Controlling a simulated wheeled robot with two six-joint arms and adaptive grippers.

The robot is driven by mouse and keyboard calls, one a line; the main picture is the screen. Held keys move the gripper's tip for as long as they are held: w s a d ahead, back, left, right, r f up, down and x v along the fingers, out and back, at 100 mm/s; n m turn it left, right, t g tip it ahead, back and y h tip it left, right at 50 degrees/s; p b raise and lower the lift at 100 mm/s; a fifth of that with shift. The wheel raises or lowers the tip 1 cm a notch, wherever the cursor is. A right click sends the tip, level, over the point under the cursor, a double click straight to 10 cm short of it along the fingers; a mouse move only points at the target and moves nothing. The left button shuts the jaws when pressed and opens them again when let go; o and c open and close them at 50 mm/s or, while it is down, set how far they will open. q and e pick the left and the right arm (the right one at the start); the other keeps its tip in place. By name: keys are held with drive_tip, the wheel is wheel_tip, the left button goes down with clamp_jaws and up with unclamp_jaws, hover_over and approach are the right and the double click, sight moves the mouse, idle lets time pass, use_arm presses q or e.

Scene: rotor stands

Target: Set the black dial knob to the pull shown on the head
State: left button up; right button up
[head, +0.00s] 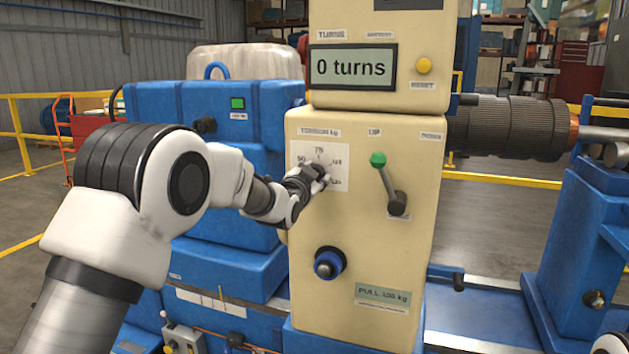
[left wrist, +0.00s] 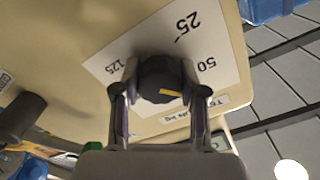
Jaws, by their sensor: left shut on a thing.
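The black dial knob (left wrist: 158,74) sits on a white scale plate (head: 334,183) on the cream head (head: 360,235). My left gripper (head: 318,174) is shut on the knob, one finger on each side in the left wrist view. The knob's yellow mark (left wrist: 171,93) points right and slightly down in that view, past the 50 toward a part hidden by a finger. The figures 25, 50 and 125 show there; 75 shows atop the scale in the head view. A plate (head: 382,296) low on the head reads PULL 100 kg. My right gripper is out of view.
Right of the scale is a green-tipped lever (head: 388,182). A blue-and-black knob (head: 329,263) sits below the scale. The display (head: 351,67) above reads 0 turns, beside a yellow reset button (head: 424,65). A blue housing (head: 200,135) stands at left.

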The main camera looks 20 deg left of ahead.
use_arm(q)
drive_tip(key=m+b, duration=0.2)
drive_tip(key=m, duration=0.3)
drive_tip(key=shift+m, duration=0.3)
drive_tip(key=m+b, duration=0.1)
drive_tip(key=m, duration=0.3)
drive_tip(key=shift+m+b, duration=0.3)
drive_tip(key=shift+b, duration=0.05)
drive_tip(key=m+b, duration=0.2)
drive_tip(key=m, duration=0.3)
drive_tip(key=shift+m+b, duration=1.05)
drive_tip(key=shift+m, duration=1.75)
drive_tip(key=o, duration=1.2)
drive_tip(key=shift+c, duration=0.2)
